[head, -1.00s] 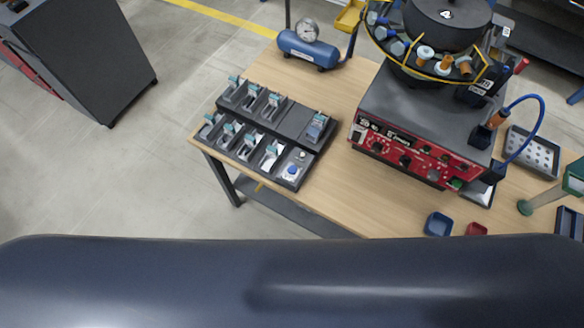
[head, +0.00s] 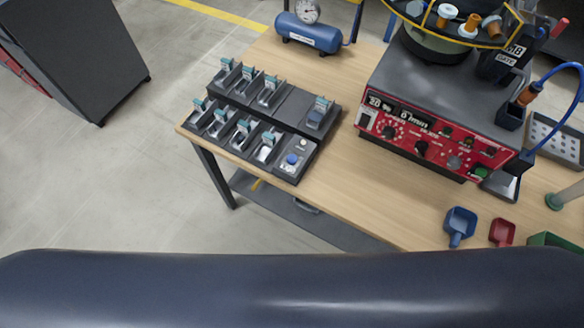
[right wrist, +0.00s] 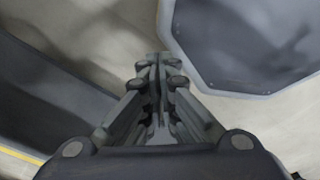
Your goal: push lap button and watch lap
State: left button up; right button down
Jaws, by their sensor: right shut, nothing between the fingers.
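A black modular station (head: 262,118) with two rows of compartments lies on the wooden table in the head view. Its front right module carries a round blue button (head: 292,159) and a small pale knob (head: 303,143). No button is labelled legibly as lap. The red control panel (head: 440,138) of the bowl feeder has a small display, knobs and a green button (head: 481,172). My right gripper (right wrist: 157,62) shows in the right wrist view, shut and empty, apart from any button. My left gripper is not in view.
The wooden table (head: 360,205) has bare room between station and feeder. A blue air tank (head: 308,34) with a gauge stands at the back. A blue scoop (head: 460,224) and a red scoop (head: 502,232) lie at the front right. A dark cabinet (head: 75,55) stands left.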

aim_at(291, 159)
jog(key=j+z, duration=0.25)
jog(key=j, duration=0.35)
jog(key=j+z, duration=0.3)
jog(key=j, duration=0.3)
jog(key=j+z, duration=0.25)
jog(key=j, duration=0.3)
jog(key=k+j+z, duration=0.25)
jog(key=j, duration=0.3)
jog(key=i, duration=0.05)
